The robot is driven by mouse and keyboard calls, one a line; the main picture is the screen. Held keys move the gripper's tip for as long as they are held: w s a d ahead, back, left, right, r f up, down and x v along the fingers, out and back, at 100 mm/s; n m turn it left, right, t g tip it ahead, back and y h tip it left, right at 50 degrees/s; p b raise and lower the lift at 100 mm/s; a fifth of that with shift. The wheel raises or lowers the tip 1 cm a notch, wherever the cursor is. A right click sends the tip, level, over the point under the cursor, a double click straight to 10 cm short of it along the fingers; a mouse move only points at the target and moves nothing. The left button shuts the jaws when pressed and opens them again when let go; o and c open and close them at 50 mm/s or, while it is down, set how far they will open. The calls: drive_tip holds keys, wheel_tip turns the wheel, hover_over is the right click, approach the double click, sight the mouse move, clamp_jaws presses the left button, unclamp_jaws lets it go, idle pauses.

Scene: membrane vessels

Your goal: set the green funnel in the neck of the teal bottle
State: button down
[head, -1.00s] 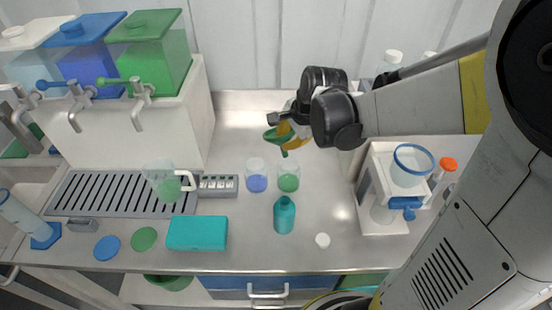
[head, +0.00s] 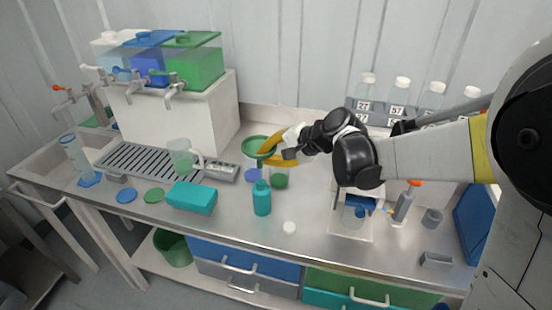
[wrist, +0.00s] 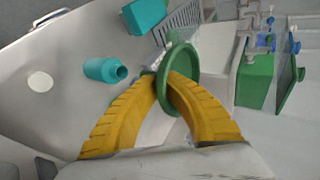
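The green funnel (head: 258,144) is held up in the air above the counter, behind and above the teal bottle (head: 262,198). My gripper (head: 268,158) has its yellow fingers closed on the funnel's rim. In the wrist view the fingertips (wrist: 166,80) meet the funnel (wrist: 184,62) at its wall, and its wide ring faces the camera. The teal bottle stands upright on the counter, apart from the funnel. Its dark open mouth shows in the wrist view (wrist: 104,70), left of the fingers. The funnel's spout is mostly hidden in both views.
A white stand (head: 350,225) is farther right.

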sight(258, 182)
drive_tip(key=shift+w+a+f+b, duration=0.15)
drive_tip(key=shift+f+b, duration=0.15)
drive_tip(key=shift+f, duration=0.2)
drive_tip(key=shift+f+b, duration=3.25)
drive_tip(key=shift+f, duration=1)
drive_tip(key=c, duration=1.5)
unclamp_jaws()
drive_tip(key=shift+c, duration=0.2)
drive_tip(key=v, duration=1.2)
drive_tip(key=shift+r, duration=0.1)
